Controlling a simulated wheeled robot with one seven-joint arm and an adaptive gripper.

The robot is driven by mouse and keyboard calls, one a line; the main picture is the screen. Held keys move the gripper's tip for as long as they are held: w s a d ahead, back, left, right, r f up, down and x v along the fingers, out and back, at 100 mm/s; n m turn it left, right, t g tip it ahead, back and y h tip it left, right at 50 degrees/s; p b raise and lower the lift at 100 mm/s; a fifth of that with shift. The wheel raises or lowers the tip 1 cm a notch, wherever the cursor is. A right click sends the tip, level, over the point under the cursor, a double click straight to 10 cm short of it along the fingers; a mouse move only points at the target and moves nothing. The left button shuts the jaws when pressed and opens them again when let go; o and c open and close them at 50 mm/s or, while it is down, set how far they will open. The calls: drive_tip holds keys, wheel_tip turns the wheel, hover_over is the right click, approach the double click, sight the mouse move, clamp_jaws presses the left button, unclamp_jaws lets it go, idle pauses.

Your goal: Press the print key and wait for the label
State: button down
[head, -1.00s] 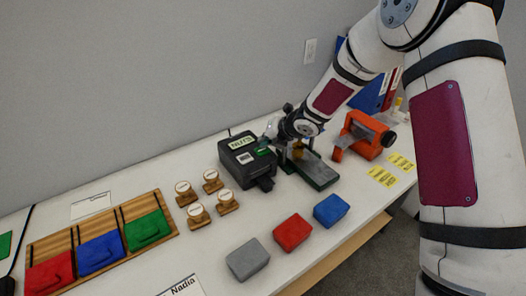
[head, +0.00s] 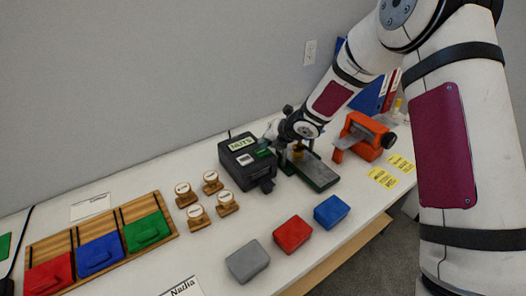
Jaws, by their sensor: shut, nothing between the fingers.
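The black label printer (head: 240,174) stands on the table left of my wrist, with a "NUTS" display on top and a small white patch on its face. A dark green key (head: 263,153) shows on its right side. My gripper (head: 269,143) is shut and empty, pointing down at the printer top beside the green key. I cannot tell whether the fingertips touch the key. A dark piece (head: 266,185) juts from the printer's front, and I see no clear label there.
A green-based device (head: 318,174) stands close right of the printer, beneath my wrist. An orange device (head: 362,140) is farther right. Wooden stands (head: 186,195) with round white tops, and grey, red and blue blocks (head: 293,234), lie in front. A wooden tray (head: 167,212) is at left.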

sight(264, 151)
drive_tip(key=shift+f, duration=0.25)
idle(0.3)
drive_tip(key=shift+f+b, duration=0.25)
drive_tip(key=shift+b, duration=0.25)
drive_tip(key=shift+r, duration=0.1)
idle(0.3)
drive_tip(key=shift+r, duration=0.4)
wheel_tip(264, 151, up, 6)
drive_tip(key=p, duration=0.4)
idle(0.4)
idle(0.6)
